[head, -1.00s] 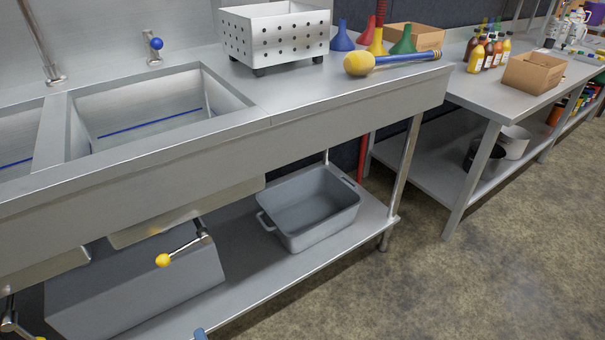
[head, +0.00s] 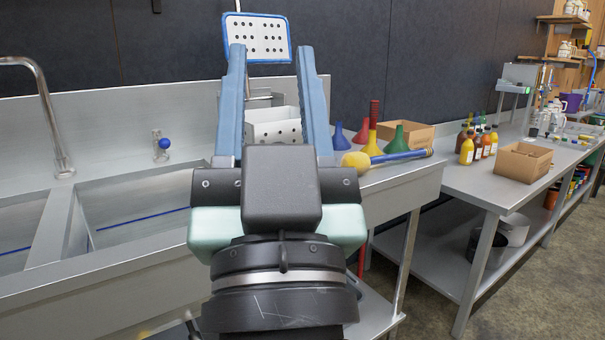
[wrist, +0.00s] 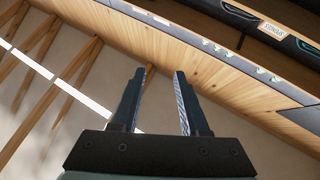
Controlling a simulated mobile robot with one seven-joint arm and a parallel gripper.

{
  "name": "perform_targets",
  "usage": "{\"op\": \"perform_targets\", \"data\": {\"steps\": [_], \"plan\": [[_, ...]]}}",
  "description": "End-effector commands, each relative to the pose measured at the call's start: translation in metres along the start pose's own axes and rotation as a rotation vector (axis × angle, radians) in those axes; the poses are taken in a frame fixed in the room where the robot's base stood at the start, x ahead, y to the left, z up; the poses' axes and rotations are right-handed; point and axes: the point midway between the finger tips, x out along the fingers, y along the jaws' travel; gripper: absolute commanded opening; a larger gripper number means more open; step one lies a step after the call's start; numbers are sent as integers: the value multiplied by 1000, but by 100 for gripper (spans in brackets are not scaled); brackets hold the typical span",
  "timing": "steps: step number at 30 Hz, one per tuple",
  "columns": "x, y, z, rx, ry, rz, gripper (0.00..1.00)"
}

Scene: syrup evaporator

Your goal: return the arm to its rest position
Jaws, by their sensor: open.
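My gripper (head: 272,62) is raised in front of the head camera, its two blue fingers pointing up and spread apart. Nothing is between the fingertips; the white dotted panel seen between them is behind. In the wrist view my gripper (wrist: 160,74) is also open and empty, with wooden boards and rafters beyond it.
A steel sink (head: 130,205) with a tap (head: 45,110) is at left. Coloured funnels (head: 398,138) and a yellow-headed mallet (head: 357,160) lie on the counter. A second table (head: 465,180) holds bottles (head: 480,143) and a cardboard box (head: 523,162). Floor at right is clear.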

Motion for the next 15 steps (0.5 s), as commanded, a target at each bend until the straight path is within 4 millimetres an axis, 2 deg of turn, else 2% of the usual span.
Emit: {"op": "perform_targets", "data": {"steps": [1,3,4,11,15], "plan": [[1,7,-33,-62,68,31,45],[-1,17,-71,-144,145,81,45],[13,15,-78,-133,125,74,45],[55,11,-122,-125,115,69,45],[83,9,-156,-124,114,68,45]]}}
